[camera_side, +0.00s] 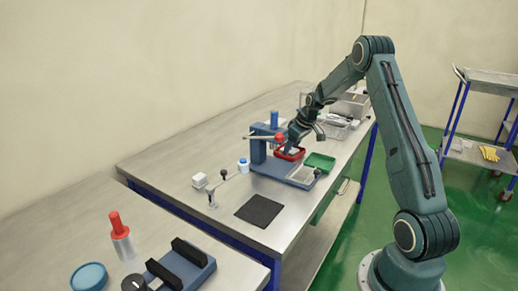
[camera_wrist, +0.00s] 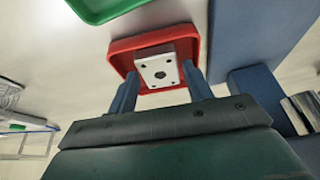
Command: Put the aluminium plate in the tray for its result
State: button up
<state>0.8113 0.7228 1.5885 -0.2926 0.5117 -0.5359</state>
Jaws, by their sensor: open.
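The aluminium plate (camera_wrist: 158,72), pale with a dark central hole and small corner holes, is in the red tray in the wrist view. The red tray (camera_wrist: 122,52) also shows in the side view (camera_side: 289,155). My gripper (camera_wrist: 160,78) is open, with one blue finger on each side of the plate; whether they touch it I cannot tell. In the side view my gripper (camera_side: 297,133) is over the red tray and hides the plate. A green tray (camera_side: 320,161) is to the right of the red one; its edge shows in the wrist view (camera_wrist: 105,8).
A blue press-like fixture (camera_side: 259,150) with a red knob stands close left of the red tray. A black mat (camera_side: 259,210) lies in front on the bench. Grey bins (camera_side: 352,105) stand at the back. The bench around the mat is largely clear.

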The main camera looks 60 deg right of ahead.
jog(key=v, duration=1.2)
jog(key=shift+a+r, duration=0.1)
dwell(0.4)
jog(key=s+a+r, duration=0.2)
jog(key=a+r, duration=0.3)
jog(key=a, duration=0.7)
jog(key=s+a+r, duration=0.3)
jog(key=a+r, duration=0.3)
jog(key=a, duration=0.5)
jog(key=s+a+f+n+t, duration=0.1)
jog(key=s+a+f, duration=0.1)
jog(key=s+a, duration=1.1)
jog(key=shift+s, duration=1.95)
